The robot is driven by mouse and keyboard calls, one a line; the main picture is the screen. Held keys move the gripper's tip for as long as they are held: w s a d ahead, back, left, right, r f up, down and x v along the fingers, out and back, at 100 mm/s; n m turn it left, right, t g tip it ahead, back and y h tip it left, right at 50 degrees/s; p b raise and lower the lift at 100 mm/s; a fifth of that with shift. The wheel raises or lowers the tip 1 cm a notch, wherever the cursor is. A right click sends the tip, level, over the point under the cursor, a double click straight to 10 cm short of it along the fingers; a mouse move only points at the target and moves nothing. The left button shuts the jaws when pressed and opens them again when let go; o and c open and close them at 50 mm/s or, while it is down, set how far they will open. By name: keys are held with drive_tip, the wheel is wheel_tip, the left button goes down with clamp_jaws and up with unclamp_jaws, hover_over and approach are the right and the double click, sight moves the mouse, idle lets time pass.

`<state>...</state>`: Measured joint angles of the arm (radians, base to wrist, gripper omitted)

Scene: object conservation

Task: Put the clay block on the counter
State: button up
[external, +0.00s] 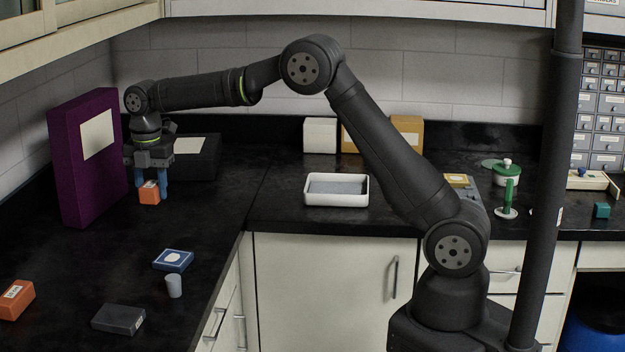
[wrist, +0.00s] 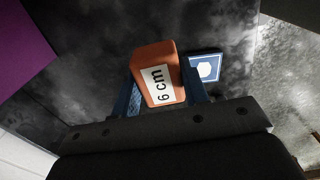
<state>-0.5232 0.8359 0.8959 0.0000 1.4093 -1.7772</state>
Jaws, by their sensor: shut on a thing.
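An orange clay block (external: 149,193) with a white label is between the blue fingers of my gripper (external: 150,186), at the left side of the black counter (external: 215,230). In the wrist view the block (wrist: 155,66) fills the space between the fingers, and its label reads "6 cm". My gripper (wrist: 162,90) is shut on it and points down. The block's underside is hidden, so I cannot tell for certain whether it touches the counter. A second orange block (external: 15,299) with a label lies at the front left.
A tall purple box (external: 88,160) stands close left of my gripper. A black box (external: 195,160) is behind it. A blue box (external: 173,260), a grey cup (external: 174,286) and a dark block (external: 118,319) are nearer the front. A white tray (external: 336,201) sits right. Counter between is clear.

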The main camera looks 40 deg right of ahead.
drive_tip(key=w+d+m, duration=0.2)
drive_tip(key=w+d, duration=0.1)
drive_tip(key=d, duration=1)
drive_tip(key=w+d+m, duration=0.2)
drive_tip(key=w+d, duration=0.2)
drive_tip(key=d, duration=0.9)
drive_tip(key=w+d+m, duration=0.2)
drive_tip(key=w+d, duration=0.1)
drive_tip(key=d, duration=1)
drive_tip(key=s+d+m, duration=0.2)
drive_tip(key=s+d, duration=0.1)
drive_tip(key=d, duration=1)
drive_tip(key=s+d+m, duration=0.3)
drive_tip(key=s+d, duration=0.1)
drive_tip(key=d, duration=1)
drive_tip(key=s+d+m, duration=0.6)
drive_tip(key=s+d, duration=2.3)
drive_tip(key=d, duration=0.2)
hover_over(462, 167)
wheel_tip(462, 167, down, 7)
drive_tip(key=shift+s+r, duration=0.15)
drive_tip(key=shift+r, duration=0.05)
drive_tip(key=shift+f, duration=2)
drive_tip(key=shift+f, duration=0.15)
